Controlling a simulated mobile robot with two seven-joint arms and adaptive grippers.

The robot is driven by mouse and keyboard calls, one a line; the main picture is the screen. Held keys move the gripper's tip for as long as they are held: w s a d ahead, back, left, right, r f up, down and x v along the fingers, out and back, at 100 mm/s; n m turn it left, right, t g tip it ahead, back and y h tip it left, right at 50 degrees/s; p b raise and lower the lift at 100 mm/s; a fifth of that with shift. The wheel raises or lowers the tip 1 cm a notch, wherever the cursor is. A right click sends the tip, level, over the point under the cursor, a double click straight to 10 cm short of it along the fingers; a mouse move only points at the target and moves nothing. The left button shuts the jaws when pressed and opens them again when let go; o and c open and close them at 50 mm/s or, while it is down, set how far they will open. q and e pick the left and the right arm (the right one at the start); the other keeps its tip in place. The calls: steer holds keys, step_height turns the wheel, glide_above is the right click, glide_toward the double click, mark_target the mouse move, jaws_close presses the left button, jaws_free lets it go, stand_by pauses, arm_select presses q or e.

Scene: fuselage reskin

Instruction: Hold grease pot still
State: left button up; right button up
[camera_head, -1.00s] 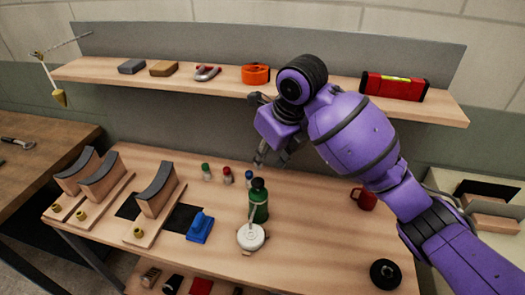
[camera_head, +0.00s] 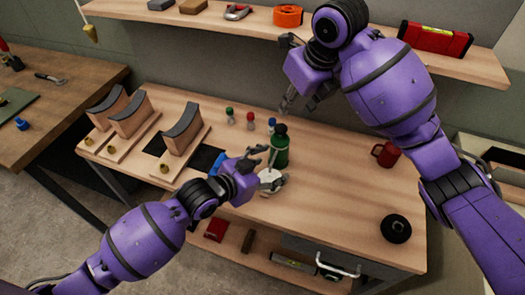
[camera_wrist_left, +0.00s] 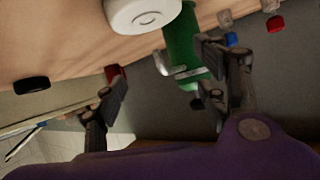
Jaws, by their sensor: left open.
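The white round pot (camera_head: 268,177), which I take as the grease pot, stands on the workbench just in front of a green bottle (camera_head: 280,150). A thin pale stick rises from it. My left gripper (camera_head: 266,167) is open, with its fingers close around the pot's left side; contact cannot be told. In the left wrist view the pot (camera_wrist_left: 142,12) shows at the top edge, beyond the open fingers (camera_wrist_left: 165,83), with the green bottle (camera_wrist_left: 182,42) near the right finger. My right gripper (camera_head: 298,105) hangs above the bench behind the bottle, open and empty.
Small capped bottles (camera_head: 250,121) stand behind the pot. A blue object (camera_head: 217,163) is partly hidden by my left gripper. Curved blocks (camera_head: 182,130) stand at left, a red mug (camera_head: 386,154) and black disc (camera_head: 396,229) at right.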

mark_target(273, 148)
arm_select(q)
steer(key=shift+n, duration=0.4)
steer(key=w+a, duration=0.1)
steer(key=w+a+r, duration=0.1)
steer(key=w, duration=0.1)
steer(key=shift+w+r, duration=0.1)
steer(key=shift+w, duration=0.15)
steer(key=shift+w+a+r+h, duration=0.1)
steer(key=shift+w+a+h, duration=0.05)
steer(key=shift+w+h, duration=0.2)
steer(key=shift+t, duration=0.3)
steer(key=x, duration=0.7)
steer(key=shift+w, duration=0.2)
jaws_close()
